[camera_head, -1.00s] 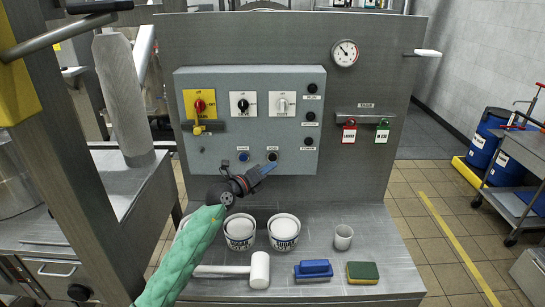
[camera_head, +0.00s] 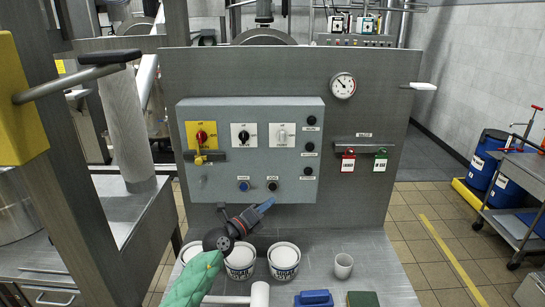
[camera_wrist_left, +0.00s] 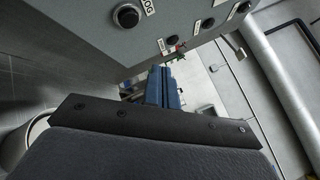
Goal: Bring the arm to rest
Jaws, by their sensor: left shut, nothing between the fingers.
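My left gripper (camera_head: 265,204) is in front of the lower edge of the grey control panel, above the white tubs. Its blue fingers are together and empty; they also show in the left wrist view (camera_wrist_left: 163,87). My left arm, in a green sleeve, comes up from the bottom left. The control panel (camera_head: 225,180) carries a red and yellow switch (camera_head: 201,136), two rotary switches and several round buttons. The fingertips are below the black button (camera_head: 272,186) and appear apart from the panel. My right gripper is not in view.
On the steel bench are white tubs (camera_head: 284,268), a white mallet (camera_head: 259,293), a blue brush (camera_head: 314,298), a sponge (camera_head: 362,299) and a small cup (camera_head: 343,262). A gauge (camera_head: 342,86) and two tags hang on the right. A steel post stands at left.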

